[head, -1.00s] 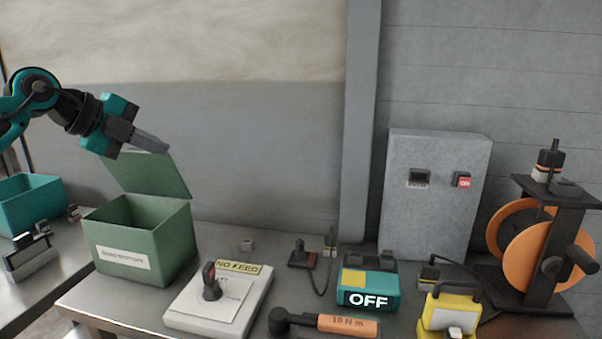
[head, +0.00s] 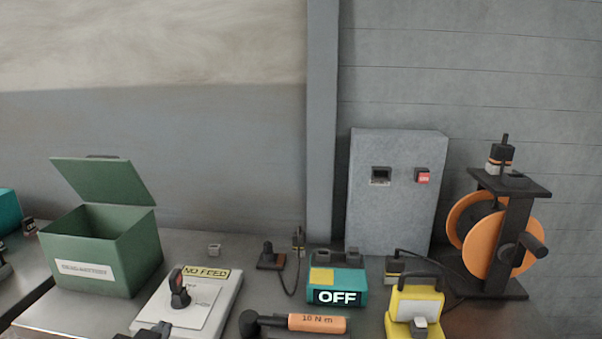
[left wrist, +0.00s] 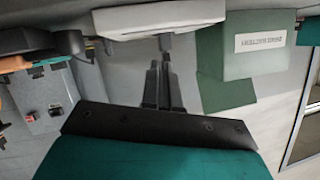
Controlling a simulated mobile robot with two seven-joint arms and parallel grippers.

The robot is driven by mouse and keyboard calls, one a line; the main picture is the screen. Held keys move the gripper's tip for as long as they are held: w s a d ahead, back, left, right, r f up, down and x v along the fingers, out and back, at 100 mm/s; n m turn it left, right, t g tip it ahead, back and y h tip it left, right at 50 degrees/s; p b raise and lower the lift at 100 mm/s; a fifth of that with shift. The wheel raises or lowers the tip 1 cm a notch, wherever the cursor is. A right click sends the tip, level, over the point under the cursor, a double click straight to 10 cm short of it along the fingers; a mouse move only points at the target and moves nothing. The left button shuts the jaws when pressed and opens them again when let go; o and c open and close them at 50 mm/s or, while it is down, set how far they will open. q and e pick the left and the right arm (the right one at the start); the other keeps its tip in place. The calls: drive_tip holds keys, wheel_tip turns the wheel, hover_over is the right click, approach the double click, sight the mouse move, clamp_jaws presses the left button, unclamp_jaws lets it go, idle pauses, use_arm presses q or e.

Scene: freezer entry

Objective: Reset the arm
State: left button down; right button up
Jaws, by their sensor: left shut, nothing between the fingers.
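My left gripper (head: 145,331) shows only as a dark tip at the bottom edge of the head view, in front of the white NO FEED panel (head: 150,312). In the left wrist view, where the scene hangs upside down, its two dark fingers (left wrist: 163,72) are together with nothing between them. They point toward the panel's edge. The green box (head: 110,250) stands to the left with its lid raised, and also shows in the left wrist view (left wrist: 225,80). My right gripper is in neither view.
A dark rotary handle (head: 179,288) stands on the panel. A grey cabinet (head: 392,222) and an orange reel (head: 512,245) stand behind. The air above the bench is clear.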

use_arm(q)
drive_tip(key=s+d+f+g+h, duration=0.1)
drive_tip(key=s+f+g, duration=0.45)
drive_tip(key=s, duration=0.55)
drive_tip(key=s+d+f+g+h, duration=0.1)
drive_tip(key=s+f+g, duration=0.45)
drive_tip(key=s, duration=0.55)
drive_tip(key=w+d+f+t+h, duration=0.1)
drive_tip(key=w+d+f+t, duration=0.1)
drive_tip(key=w+f+t, duration=0.5)
wheel_tip(320, 180, down, 3)
drive_tip(key=shift+w+d+t, duration=0.35)
drive_tip(key=shift+w+t, duration=0.05)
drive_tip(key=shift+w, duration=0.05)
